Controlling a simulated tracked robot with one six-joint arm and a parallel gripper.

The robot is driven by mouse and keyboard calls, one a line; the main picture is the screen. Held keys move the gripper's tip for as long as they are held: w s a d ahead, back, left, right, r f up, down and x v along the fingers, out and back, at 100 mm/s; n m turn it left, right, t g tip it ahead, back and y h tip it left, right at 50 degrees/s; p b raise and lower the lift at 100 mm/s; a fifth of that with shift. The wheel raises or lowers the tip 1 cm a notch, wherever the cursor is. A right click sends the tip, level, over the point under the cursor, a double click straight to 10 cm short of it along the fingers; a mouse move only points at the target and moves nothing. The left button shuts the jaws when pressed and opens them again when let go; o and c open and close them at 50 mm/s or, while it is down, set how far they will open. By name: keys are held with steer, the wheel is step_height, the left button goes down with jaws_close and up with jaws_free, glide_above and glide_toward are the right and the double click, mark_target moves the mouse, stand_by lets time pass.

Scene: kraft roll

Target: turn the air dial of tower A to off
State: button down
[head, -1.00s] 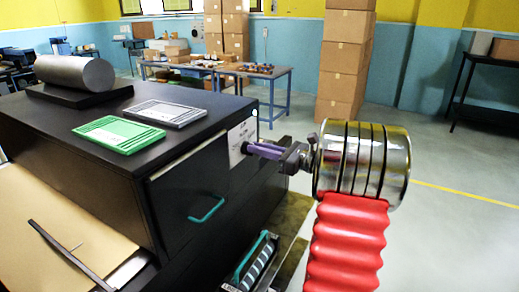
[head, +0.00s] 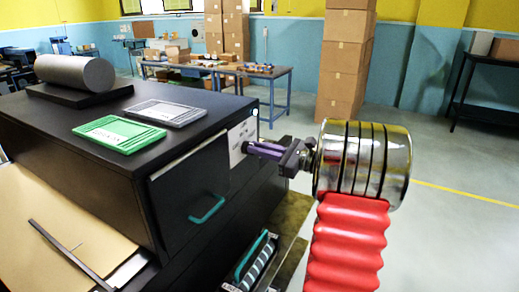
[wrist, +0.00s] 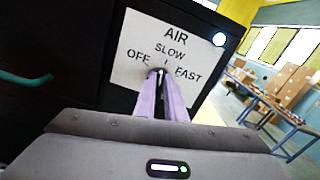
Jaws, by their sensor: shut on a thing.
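A white label plate marked AIR, with OFF, SLOW and FAST (wrist: 139,44), is on the dark side of the cabinet. It also shows in the head view (head: 240,134). My gripper (wrist: 160,74) has its purple fingers closed together on the air dial at the plate's lower middle. In the head view my gripper (head: 248,147) reaches left to the plate. The dial is almost wholly hidden between the fingertips, so I cannot tell which mark it points to. A short tick mark shows under SLOW, just above the fingertips.
The black cabinet top (head: 60,117) holds a grey roll (head: 75,73), a green tray (head: 118,134) and a grey tray (head: 164,113). A teal handle (head: 208,209) sticks out of the cabinet side.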

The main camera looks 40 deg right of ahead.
steer(key=shift+s+a+f+n, duration=0.1)
steer(key=shift+n, duration=1.5)
steer(key=shift+a+f+n, duration=0.15)
steer(key=shift+n, duration=1.45)
steer(key=shift+s+a+f+n, duration=0.1)
steer(key=shift+n, duration=1.5)
steer(key=c, duration=1.8)
jaws_free()
steer(key=v, duration=1.3)
steer(key=shift+s+d, duration=0.1)
steer(key=shift+s, duration=0.25)
